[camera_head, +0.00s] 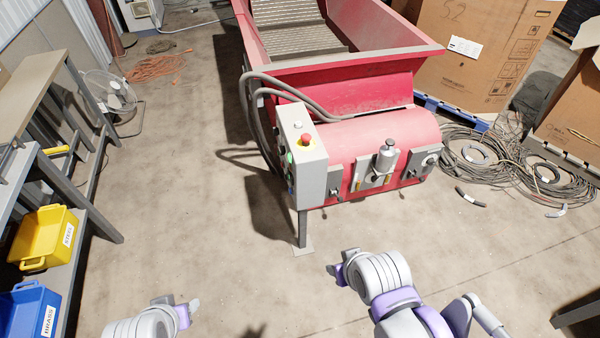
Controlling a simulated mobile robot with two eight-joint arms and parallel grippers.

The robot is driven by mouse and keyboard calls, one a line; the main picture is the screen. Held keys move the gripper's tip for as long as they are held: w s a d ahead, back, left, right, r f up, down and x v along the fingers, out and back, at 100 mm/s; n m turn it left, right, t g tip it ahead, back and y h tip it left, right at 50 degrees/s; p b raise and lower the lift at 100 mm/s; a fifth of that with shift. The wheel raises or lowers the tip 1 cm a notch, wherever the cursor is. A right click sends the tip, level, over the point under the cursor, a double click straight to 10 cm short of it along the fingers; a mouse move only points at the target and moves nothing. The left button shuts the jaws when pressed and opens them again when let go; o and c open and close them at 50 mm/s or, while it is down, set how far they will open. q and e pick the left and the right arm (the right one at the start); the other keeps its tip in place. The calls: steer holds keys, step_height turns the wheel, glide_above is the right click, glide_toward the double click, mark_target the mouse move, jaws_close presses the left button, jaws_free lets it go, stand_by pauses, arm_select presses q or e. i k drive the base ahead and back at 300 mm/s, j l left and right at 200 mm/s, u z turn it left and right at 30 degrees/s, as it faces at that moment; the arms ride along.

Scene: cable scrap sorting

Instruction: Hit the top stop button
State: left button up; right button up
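My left gripper (192,304) is low at the bottom left, above the floor and well apart from the box. My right gripper (336,271) is below and right of the box's post, nearer to me and apart from it. Both grippers look small, and their finger gaps cannot be made out. Nothing shows in either one.
The red machine (380,140) fills the middle behind the box, with grey hoses (285,85) beside it. Cable coils (490,155) and cardboard boxes (475,50) are at right. A yellow bin (42,240) and blue bin (22,308) are at left. The floor before the box is clear.

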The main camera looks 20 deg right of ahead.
mark_target(306, 137)
steer(key=i+j, duration=0.1)
steer(key=i, duration=0.6)
steer(key=i+z, duration=0.15)
steer(key=i, duration=0.5)
